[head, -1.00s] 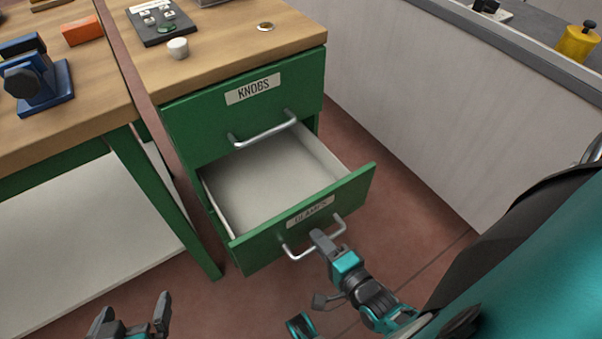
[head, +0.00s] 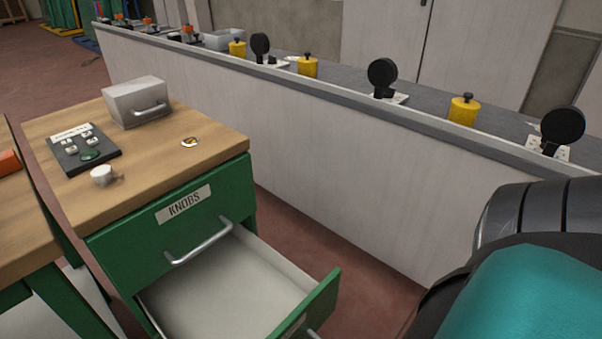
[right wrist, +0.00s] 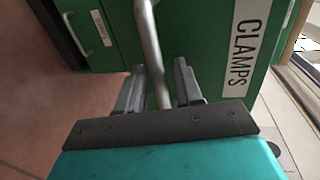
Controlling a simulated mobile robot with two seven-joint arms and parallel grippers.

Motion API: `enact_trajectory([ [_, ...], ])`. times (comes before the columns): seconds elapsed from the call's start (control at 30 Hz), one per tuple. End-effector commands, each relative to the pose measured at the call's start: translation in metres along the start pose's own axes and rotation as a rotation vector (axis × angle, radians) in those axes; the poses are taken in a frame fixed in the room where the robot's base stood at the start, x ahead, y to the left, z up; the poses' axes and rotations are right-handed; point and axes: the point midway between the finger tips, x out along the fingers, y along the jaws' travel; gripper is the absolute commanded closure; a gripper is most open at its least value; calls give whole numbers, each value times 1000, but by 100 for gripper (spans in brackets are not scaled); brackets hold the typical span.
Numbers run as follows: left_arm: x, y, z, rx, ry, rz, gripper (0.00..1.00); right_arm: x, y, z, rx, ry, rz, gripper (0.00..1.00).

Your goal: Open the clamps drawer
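The clamps drawer (head: 235,290) is pulled out below the knobs drawer (head: 175,222) of the green cabinet, and its pale inside looks empty. Its front edge (head: 316,306) is partly cut off at the bottom of the head view. In the right wrist view its green front carries a CLAMPS label (right wrist: 240,52) and a metal bar handle (right wrist: 151,50). My right gripper (right wrist: 159,66) has its two fingers on either side of this handle, with a visible gap on the right side, so it looks open. My left gripper is out of view.
The knobs drawer is closed. On the cabinet top are a grey box with a handle (head: 138,103), a dark button panel (head: 84,148), a white knob (head: 102,175) and a round badge (head: 190,142). A long pale counter (head: 330,165) stands to the right, close to the open drawer.

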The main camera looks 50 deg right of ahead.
Motion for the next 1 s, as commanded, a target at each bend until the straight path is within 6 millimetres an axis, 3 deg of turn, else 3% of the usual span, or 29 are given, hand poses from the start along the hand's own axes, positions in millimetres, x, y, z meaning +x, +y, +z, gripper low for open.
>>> enact_trajectory([
  [0.23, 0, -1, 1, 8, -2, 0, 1, 0, 0, 0, 0, 0, 0, 64],
  [0.37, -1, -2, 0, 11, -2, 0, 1, -10, 0, 0, 0, 0, 1, 64],
  [0.8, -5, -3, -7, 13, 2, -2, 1, -101, 0, 0, 0, -1, 4, 64],
  [1.0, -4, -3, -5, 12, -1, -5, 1, -124, 0, 0, -1, 0, 1, 64],
])
